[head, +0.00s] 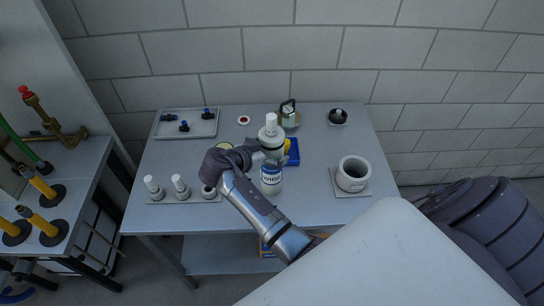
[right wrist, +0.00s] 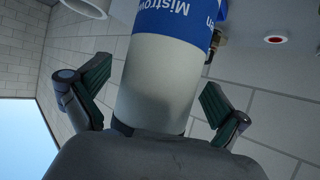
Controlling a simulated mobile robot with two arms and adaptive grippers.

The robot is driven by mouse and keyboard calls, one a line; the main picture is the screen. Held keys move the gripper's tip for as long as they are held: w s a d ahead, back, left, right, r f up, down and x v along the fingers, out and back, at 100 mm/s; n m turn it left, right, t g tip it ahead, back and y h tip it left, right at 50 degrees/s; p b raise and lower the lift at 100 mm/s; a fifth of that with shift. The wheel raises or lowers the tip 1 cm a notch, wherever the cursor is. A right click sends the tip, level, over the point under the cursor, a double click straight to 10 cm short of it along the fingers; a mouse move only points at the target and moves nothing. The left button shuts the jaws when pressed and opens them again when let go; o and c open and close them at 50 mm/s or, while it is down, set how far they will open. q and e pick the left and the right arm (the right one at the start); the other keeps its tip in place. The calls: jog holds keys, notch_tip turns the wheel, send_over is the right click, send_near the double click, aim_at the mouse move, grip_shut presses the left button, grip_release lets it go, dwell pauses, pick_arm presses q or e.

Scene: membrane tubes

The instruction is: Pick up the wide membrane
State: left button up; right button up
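My left gripper is out of view.
A grey tray (head: 170,131) with blue-handled parts is at back left. A white pot (head: 353,174) stands at right. A blue bin (head: 293,154) sits close behind the tube. The front right tabletop is clear.

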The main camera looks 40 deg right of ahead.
jog(key=shift+c, duration=1.2)
jog(key=shift+d, duration=0.1)
jog(key=shift+c, duration=1.4)
jog(key=shift+d+f, duration=0.1)
jog(key=shift+d, duration=0.05)
jog(key=shift+c, duration=1.4)
jog(key=c, duration=0.5)
jog(key=shift+c, duration=2.2)
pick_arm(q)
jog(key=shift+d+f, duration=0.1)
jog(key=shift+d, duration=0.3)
pick_arm(e)
jog(key=shift+w, duration=0.1)
